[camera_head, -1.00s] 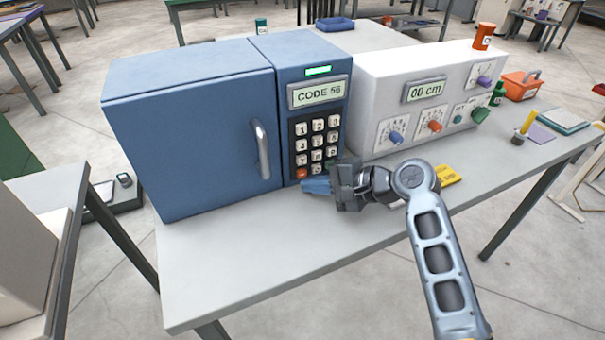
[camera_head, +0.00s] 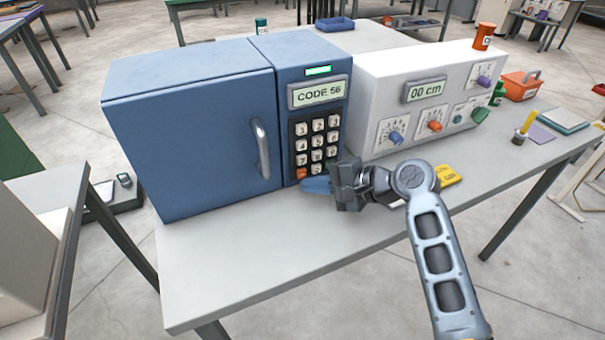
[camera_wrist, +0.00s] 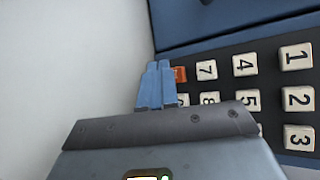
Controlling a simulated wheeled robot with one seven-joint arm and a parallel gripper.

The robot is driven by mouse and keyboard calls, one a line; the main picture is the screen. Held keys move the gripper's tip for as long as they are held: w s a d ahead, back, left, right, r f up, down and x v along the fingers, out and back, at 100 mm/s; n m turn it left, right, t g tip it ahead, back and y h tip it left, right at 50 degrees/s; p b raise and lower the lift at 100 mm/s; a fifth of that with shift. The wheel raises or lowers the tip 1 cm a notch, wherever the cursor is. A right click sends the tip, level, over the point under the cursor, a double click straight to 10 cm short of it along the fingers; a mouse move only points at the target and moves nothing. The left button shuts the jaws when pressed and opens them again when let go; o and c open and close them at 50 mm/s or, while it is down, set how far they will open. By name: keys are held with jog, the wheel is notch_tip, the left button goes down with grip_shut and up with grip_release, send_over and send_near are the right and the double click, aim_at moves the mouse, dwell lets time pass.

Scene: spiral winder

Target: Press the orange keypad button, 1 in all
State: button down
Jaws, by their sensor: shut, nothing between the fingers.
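The orange keypad button (camera_head: 301,174) is at the bottom left of the black keypad (camera_head: 294,148) on the blue cabinet (camera_head: 190,140). It also shows in the wrist view (camera_wrist: 180,74), right beside my fingertips, partly hidden. My gripper (camera_head: 305,185) is shut and empty, with its blue fingers just below and in front of the button. In the wrist view the fingertips (camera_wrist: 158,66) lie at the button's left side; I cannot tell whether they touch it. The cabinet's display (camera_head: 319,92) reads "CODE 56", with a green light (camera_head: 318,71) above it.
White number keys (camera_head: 318,125) fill the rest of the keypad. The cabinet door has a silver handle (camera_head: 261,148). A white panel (camera_head: 372,88) with knobs and a "00 cm" display stands to the right. A yellow object (camera_head: 448,176) lies behind my arm. The table front (camera_head: 240,260) is clear.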

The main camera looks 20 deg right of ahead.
jog(key=shift+w, duration=0.15)
jog(key=shift+w, duration=0.3)
jog(key=shift+w, duration=0.4)
dwell(0.8)
jog(key=shift+s+p, duration=0.1)
jog(key=shift+p, duration=0.2)
jog(key=shift+s+p, duration=0.5)
jog(key=shift+s, duration=0.25)
jog(key=shift+s+r+p, duration=0.1)
jog(key=shift+s+p, duration=0.8)
jog(key=shift+s, duration=0.45)
jog(key=shift+s+p, duration=0.45)
jog(key=shift+s, duration=0.7)
